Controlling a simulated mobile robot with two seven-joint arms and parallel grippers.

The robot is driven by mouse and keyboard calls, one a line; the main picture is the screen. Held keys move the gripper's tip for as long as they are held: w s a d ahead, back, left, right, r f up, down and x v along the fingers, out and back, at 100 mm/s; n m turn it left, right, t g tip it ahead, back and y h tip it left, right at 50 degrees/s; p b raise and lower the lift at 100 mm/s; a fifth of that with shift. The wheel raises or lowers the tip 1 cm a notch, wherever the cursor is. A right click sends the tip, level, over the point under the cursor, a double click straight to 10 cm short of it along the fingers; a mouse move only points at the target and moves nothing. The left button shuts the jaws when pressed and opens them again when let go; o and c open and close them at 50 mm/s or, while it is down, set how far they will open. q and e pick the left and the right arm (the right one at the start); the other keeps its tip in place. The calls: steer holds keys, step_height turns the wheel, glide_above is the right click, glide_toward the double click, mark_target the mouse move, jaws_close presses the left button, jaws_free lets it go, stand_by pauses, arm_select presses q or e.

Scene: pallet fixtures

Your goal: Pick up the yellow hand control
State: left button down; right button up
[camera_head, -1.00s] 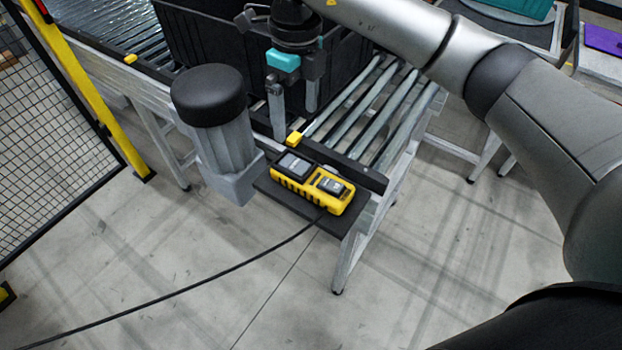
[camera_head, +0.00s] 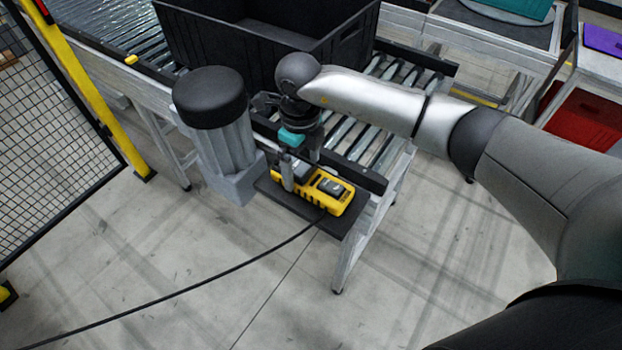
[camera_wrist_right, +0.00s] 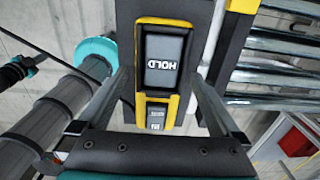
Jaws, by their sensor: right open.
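The yellow hand control (camera_head: 338,205), with black-and-grey button faces, lies on a small dark shelf (camera_head: 272,192) at the near end of the roller conveyor. A black cable runs from it to the lower left. My right gripper (camera_head: 301,178) points down over its left part, with the fingers spread. In the right wrist view the control (camera_wrist_right: 165,59), its larger key marked HOLD, lies between the two open fingers (camera_wrist_right: 163,88). A gap shows on both sides; whether the tips reach below its top is unclear. My left gripper is not in view.
A grey motor with a black cap (camera_head: 209,97) stands close left of the shelf. A black crate (camera_head: 240,45) sits on the rollers behind my right gripper. A mesh fence (camera_head: 55,130) is at the left. The floor in front is clear apart from the cable.

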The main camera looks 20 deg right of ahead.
steer(key=shift+f, duration=0.75)
steer(key=c, duration=1.4)
steer(key=shift+r, duration=0.1)
steer(key=shift+c, duration=0.8)
